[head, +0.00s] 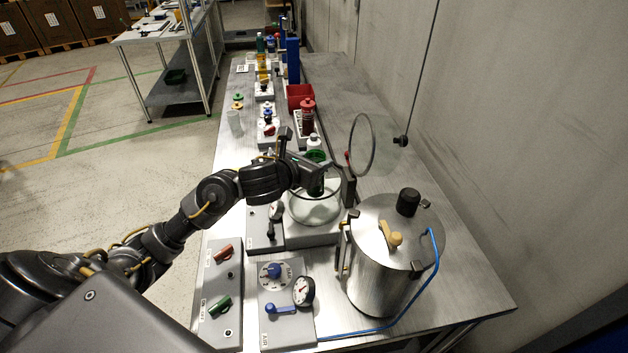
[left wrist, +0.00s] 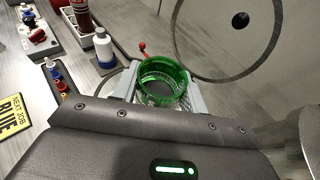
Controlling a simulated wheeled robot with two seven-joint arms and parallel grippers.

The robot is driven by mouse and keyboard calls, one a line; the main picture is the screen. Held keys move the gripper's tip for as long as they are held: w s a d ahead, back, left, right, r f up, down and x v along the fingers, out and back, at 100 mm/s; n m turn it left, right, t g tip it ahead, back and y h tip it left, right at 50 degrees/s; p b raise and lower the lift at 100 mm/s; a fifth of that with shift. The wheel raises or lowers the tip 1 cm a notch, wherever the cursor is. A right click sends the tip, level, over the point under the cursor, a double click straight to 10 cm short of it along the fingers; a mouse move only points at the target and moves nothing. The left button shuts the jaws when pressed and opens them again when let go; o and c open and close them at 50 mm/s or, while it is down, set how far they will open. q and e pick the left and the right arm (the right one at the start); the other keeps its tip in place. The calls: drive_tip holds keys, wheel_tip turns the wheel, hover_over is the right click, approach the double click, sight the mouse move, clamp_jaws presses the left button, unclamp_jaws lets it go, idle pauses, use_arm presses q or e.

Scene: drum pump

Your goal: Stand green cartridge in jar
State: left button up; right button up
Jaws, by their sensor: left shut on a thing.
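My left gripper (head: 318,176) is shut on the green cartridge (head: 316,187), a green open-topped cylinder. In the left wrist view the cartridge (left wrist: 163,75) sits upright or nearly so between the two grey fingers (left wrist: 164,97). In the head view, the gripper holds it over the mouth of the clear glass jar (head: 315,213), which stands on a grey base. I cannot tell whether the cartridge's lower end is inside the jar; the fingers partly hide it. The round glass lid (head: 362,145) stands raised at the jar's right; it also shows in the left wrist view (left wrist: 238,50). My right gripper is not in view.
A steel drum (head: 385,275) stands close right of the jar with a blue hose (head: 432,270). Panels with a gauge (head: 303,291) and handles lie in front. A white bottle (head: 314,142), a red bottle (head: 307,117) and a red bin (head: 300,95) stand behind.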

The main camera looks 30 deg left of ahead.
use_arm(q)
drive_tip(key=shift+w+a+f, duration=0.45)
drive_tip(key=shift+w+f, duration=0.1)
drive_tip(key=shift+f, duration=0.2)
drive_tip(key=shift+w+f+b, duration=0.1)
drive_tip(key=shift+f+b, duration=0.1)
drive_tip(key=shift+b, duration=0.25)
drive_tip(key=f, duration=0.1)
drive_tip(key=f+b, duration=0.2)
drive_tip(key=shift+w+a+f, duration=0.2)
drive_tip(key=shift+w+f, duration=0.05)
drive_tip(key=shift+f, duration=0.1)
drive_tip(key=shift+r, duration=0.1)
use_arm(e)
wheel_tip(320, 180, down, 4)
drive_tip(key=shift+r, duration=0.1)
